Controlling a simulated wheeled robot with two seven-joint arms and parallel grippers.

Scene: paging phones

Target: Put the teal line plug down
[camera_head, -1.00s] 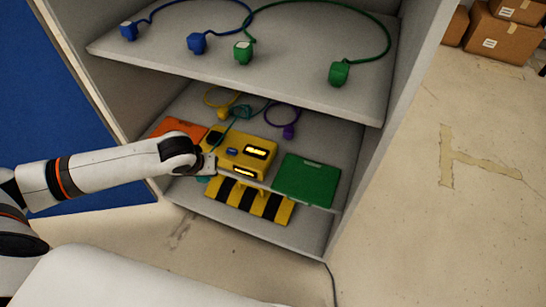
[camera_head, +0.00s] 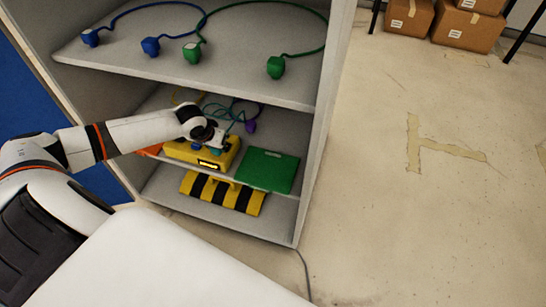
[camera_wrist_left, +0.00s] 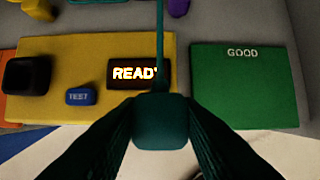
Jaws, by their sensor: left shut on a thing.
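The teal line plug (camera_wrist_left: 162,122) is between the dark fingers of my left gripper (camera_wrist_left: 160,135), with its teal cord running up and away in the left wrist view. In the head view my left gripper (camera_head: 216,142) is over the yellow tester box (camera_head: 228,155) on the lower shelf, and mostly hides the plug. In the left wrist view the plug shows just in front of the tester's lit READY display (camera_wrist_left: 137,73). I cannot tell whether the plug touches anything. My right gripper is not in view.
A green GOOD tray (camera_wrist_left: 248,88) lies right of the tester; an orange tray (camera_head: 152,150) shows at its left. A purple plug (camera_head: 250,126) lies behind. Blue and green plugs rest on the shelf above (camera_head: 120,62). A striped yellow-black piece (camera_head: 222,194) sits below.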

